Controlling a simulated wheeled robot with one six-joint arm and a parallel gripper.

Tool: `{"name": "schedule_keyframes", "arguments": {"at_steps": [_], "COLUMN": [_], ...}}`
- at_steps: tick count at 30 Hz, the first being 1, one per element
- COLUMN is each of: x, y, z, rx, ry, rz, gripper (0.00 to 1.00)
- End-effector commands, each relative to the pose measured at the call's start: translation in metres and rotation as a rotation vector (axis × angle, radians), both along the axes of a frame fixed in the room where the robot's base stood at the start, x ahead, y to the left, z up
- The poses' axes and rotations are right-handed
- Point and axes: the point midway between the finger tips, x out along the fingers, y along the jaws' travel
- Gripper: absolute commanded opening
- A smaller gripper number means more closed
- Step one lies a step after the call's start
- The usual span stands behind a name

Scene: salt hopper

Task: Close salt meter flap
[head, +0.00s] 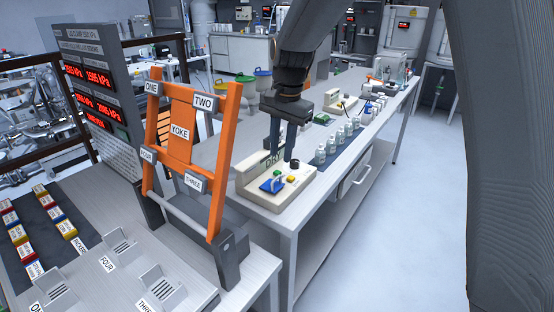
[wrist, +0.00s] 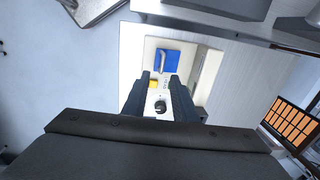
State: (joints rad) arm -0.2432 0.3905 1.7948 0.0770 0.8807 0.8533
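The salt meter (head: 262,198) is a cream bench instrument with a raised back, near the front end of the long table. Its blue part (head: 270,186), likely the flap or its seat, is at the front left of its top. In the wrist view the blue part (wrist: 167,62) has a pale bent bar across it. I cannot tell whether the flap is open or shut. My gripper (head: 281,154) points down above the meter. In the wrist view my gripper (wrist: 156,90) has its fingers apart and empty, over the meter's yellow button (wrist: 153,83) and black knob (wrist: 160,106).
An orange frame with a YOKE plate (head: 181,133) stands close left of the meter. Several white jars (head: 340,138) line the table behind and right. A display panel (head: 88,80) and a tray of coloured blocks are at left. Floor at right is clear.

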Motion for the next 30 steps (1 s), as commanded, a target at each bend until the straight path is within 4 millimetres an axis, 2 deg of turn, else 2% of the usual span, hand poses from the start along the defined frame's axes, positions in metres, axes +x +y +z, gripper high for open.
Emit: {"name": "schedule_keyframes", "arguments": {"at_steps": [5,13,18,30], "x": [0.002,0.003,0.005,0.006], "y": [0.006,0.009,0.01,0.01], "z": [-0.009,-0.05,-0.069,-0.076], "rx": [0.001,0.0,0.001,0.002], "ry": [0.005,0.005,0.003,0.001], "rz": [-0.007,-0.006,-0.006,-0.006], "gripper": [0.26,0.26,0.26,0.24]}}
